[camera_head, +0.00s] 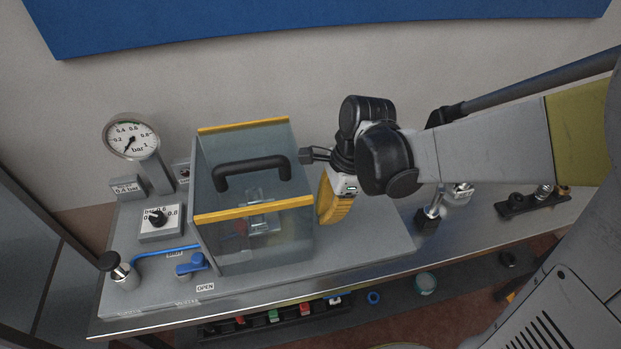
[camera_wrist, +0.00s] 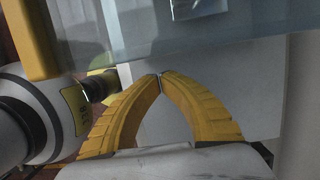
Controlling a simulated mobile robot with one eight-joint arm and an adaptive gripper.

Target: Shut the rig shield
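The rig shield (camera_head: 255,232) is a clear grey box with yellow edge strips on the grey rig base at the left. A black handle (camera_head: 252,170) bridges the panel between its strips. A small clear fixture or pack shows through it. I cannot tell whether the shield is fully seated. My gripper (camera_head: 326,208) is just right of the shield, with its yellow fingers low beside the wall and away from the handle. In the wrist view its fingertips (camera_wrist: 158,76) meet with nothing between them, and the shield's clear panel (camera_wrist: 225,45) lies just beyond. Contact is unclear.
A pressure gauge (camera_head: 131,138), a dial box (camera_head: 160,221) and a blue valve (camera_head: 191,264) stand left of the shield. A metal-topped fitting (camera_head: 429,215) stands to the right. A rack of coloured parts (camera_head: 275,317) lies below the bench's front edge.

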